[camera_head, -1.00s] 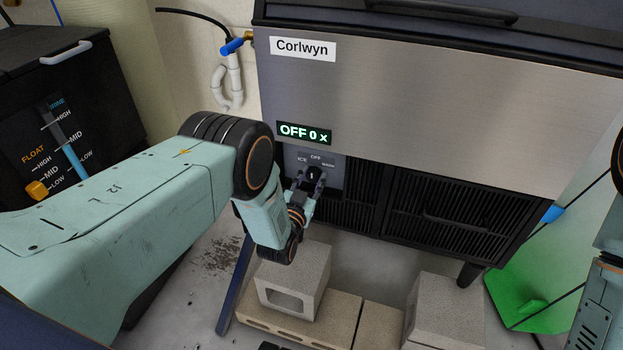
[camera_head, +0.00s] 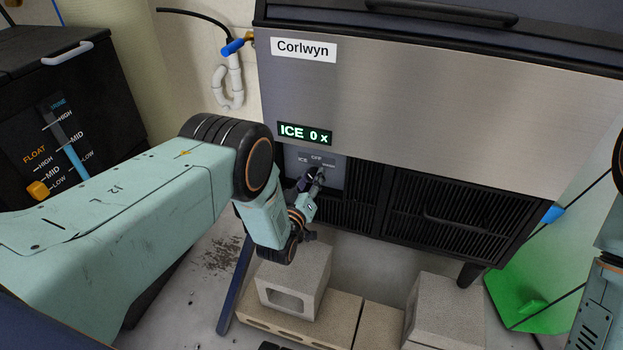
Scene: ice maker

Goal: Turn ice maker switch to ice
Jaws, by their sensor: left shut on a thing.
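The ice maker (camera_head: 430,100) is a steel-fronted machine labelled Corlwyn. Its small display (camera_head: 304,134) reads "ICE 0 x" in lit letters. Below the display is the switch panel (camera_head: 334,163), marked ICE on the left, OFF at the top and a partly covered label on the right. My left gripper (camera_head: 313,178) is at this panel, shut on the dark switch knob, which its fingers mostly hide. The gripper looks rotated, with its fingers at a slant. Of my right arm only a part shows at the right edge; its gripper is out of view.
Black vent grilles (camera_head: 450,215) lie right of the switch. Concrete blocks (camera_head: 290,280) stand on the floor below. A black bin with a float gauge (camera_head: 60,150) stands at the left. A green object (camera_head: 530,300) lies at the lower right.

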